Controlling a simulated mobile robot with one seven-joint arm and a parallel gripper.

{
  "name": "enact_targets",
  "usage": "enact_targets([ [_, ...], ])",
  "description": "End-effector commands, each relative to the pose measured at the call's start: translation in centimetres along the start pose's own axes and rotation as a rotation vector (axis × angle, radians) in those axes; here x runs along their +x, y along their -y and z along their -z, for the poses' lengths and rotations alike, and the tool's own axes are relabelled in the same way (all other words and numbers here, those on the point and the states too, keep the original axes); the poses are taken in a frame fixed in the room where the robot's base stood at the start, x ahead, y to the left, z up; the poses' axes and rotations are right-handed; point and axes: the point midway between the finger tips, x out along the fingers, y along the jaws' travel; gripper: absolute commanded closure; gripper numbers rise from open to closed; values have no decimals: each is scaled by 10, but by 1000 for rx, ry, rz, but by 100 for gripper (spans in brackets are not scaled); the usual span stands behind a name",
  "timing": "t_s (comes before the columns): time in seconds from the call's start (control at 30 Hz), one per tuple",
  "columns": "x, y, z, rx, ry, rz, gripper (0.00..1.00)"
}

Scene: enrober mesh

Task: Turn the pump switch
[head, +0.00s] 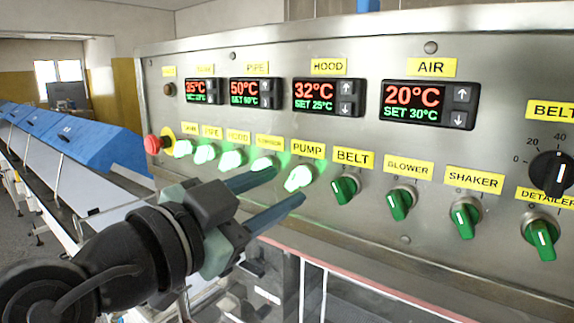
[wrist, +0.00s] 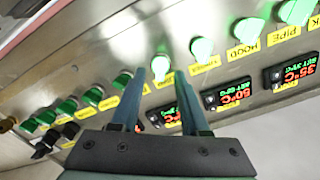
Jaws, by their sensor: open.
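The pump switch (head: 299,178) is a knob glowing bright green-white under the yellow PUMP label (head: 308,150) on the steel control panel. My gripper (head: 289,187) is open, its two blue-grey fingers pointing at the panel. In the head view one fingertip is left of the pump switch and the other just below it. In the wrist view, which shows the panel upside down, the lit pump switch (wrist: 160,66) appears between the tips of my open gripper (wrist: 160,76). I cannot tell whether the fingers touch it.
A lit switch (head: 264,164) sits close left of the pump switch, and the unlit green belt switch (head: 345,189) close right. The blower (head: 401,203) and shaker (head: 465,217) switches follow. A red emergency button (head: 153,144) is at far left. Temperature displays (head: 430,104) run above.

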Motion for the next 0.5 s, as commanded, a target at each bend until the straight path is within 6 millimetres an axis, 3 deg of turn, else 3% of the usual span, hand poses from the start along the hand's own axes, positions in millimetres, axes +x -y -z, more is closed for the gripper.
enact_targets([
  [0.2,25,0,1,-1,-1,-1,55],
  [0.5,29,0,0,0,0,2,55],
])
